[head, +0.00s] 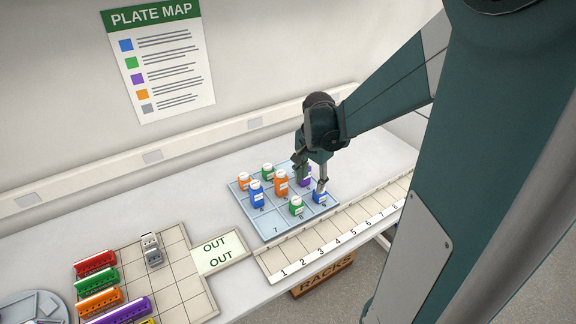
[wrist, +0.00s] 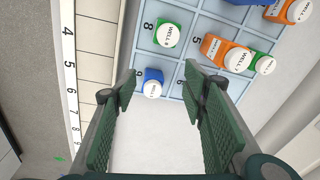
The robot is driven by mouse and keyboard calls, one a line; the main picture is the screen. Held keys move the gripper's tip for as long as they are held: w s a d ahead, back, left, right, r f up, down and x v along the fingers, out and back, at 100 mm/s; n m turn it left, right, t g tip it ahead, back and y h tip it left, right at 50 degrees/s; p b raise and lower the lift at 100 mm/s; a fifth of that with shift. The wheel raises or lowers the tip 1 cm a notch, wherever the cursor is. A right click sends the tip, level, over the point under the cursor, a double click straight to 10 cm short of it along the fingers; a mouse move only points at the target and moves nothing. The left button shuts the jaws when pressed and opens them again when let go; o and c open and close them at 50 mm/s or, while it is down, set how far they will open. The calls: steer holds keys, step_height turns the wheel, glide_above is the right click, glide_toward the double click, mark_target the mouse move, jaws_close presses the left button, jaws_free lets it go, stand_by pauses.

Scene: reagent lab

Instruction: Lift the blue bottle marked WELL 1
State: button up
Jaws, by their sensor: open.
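A blue bottle with a white cap (wrist: 152,85) stands in cell 9 of the blue grid tray; its cap lettering is too small to read surely. In the head view this bottle (head: 320,197) is at the tray's right corner, partly behind a finger. A second blue bottle (head: 256,195) stands farther left on the tray; I cannot tell which one is marked WELL 1. My gripper (wrist: 159,86) is open and empty. In the wrist view the cell 9 bottle shows between the fingertips, nearer the left one. I see no contact.
The grid tray (head: 270,222) also holds green bottles (head: 296,206), orange bottles (head: 281,184) and a purple bottle (head: 305,178) close by my gripper. A numbered rack strip (head: 330,243) runs along the front. Cell 7 is empty. An OUT card (head: 220,252) lies left.

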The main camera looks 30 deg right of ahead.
steer(key=d+m+p, duration=0.1)
steer(key=d+f, duration=0.1)
steer(key=d, duration=0.1)
steer(key=shift+w+d+m+g+p, duration=0.15)
steer(key=shift+d+m+g+p, duration=0.15)
steer(key=shift+m+p, duration=0.1)
steer(key=shift+d+f+m+p, duration=0.4)
steer(key=shift+d+f+m, duration=0.15)
steer(key=shift+d, duration=0.35)
steer(key=shift+f, duration=0.1)
steer(key=shift+f, duration=1.2)
steer(key=shift+w+f, duration=0.1)
steer(key=shift+f, duration=2.5)
steer(key=c, duration=1)
